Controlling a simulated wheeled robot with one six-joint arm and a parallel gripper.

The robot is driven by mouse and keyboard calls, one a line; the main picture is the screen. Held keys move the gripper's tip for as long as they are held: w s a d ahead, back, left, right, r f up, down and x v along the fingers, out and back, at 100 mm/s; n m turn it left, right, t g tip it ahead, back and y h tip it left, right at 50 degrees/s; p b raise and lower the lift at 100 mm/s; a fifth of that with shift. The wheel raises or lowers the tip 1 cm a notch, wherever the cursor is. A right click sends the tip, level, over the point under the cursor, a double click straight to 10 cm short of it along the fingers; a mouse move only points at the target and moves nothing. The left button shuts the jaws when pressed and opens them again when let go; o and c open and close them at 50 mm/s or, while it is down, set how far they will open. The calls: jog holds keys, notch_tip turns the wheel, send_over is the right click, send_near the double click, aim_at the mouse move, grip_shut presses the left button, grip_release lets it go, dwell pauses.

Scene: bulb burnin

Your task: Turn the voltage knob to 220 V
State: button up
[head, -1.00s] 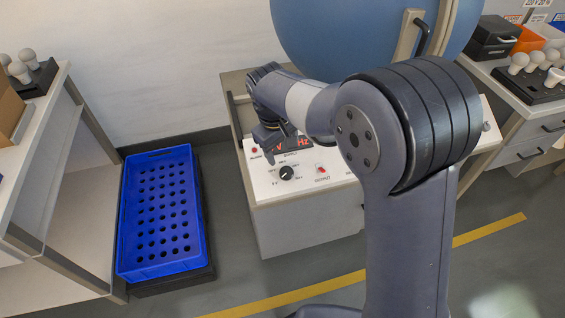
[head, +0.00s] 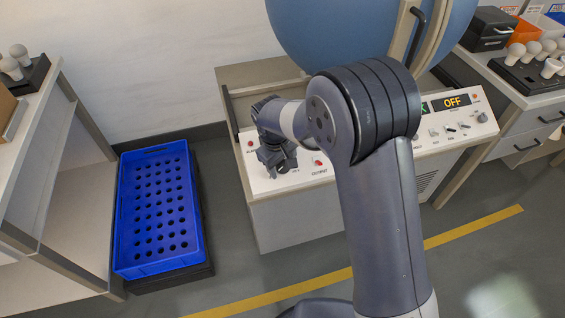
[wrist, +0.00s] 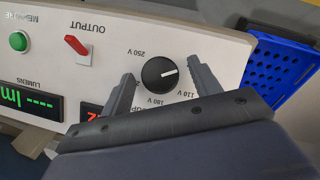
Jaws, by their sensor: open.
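The voltage knob (wrist: 158,74) is a round black dial with a white pointer line on the white front panel. In the wrist view its pointer aims right and slightly up, toward my right finger. Printed marks 250 V, 180 V and 110 V show around it, upside down; I cannot make out a 220 V mark. My gripper (wrist: 160,70) is open, with one finger on each side of the knob and visible gaps between. In the head view my gripper (head: 277,160) is over the panel and hides the knob.
The panel also carries a red output switch (wrist: 77,46), a green button (wrist: 18,41) and a lumens display (wrist: 30,101). A large blue sphere (head: 340,35) stands behind the panel. Bulbs on a black holder (head: 528,73) are at right.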

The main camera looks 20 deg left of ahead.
jog(key=shift+c, duration=0.5)
jog(key=c, duration=0.9)
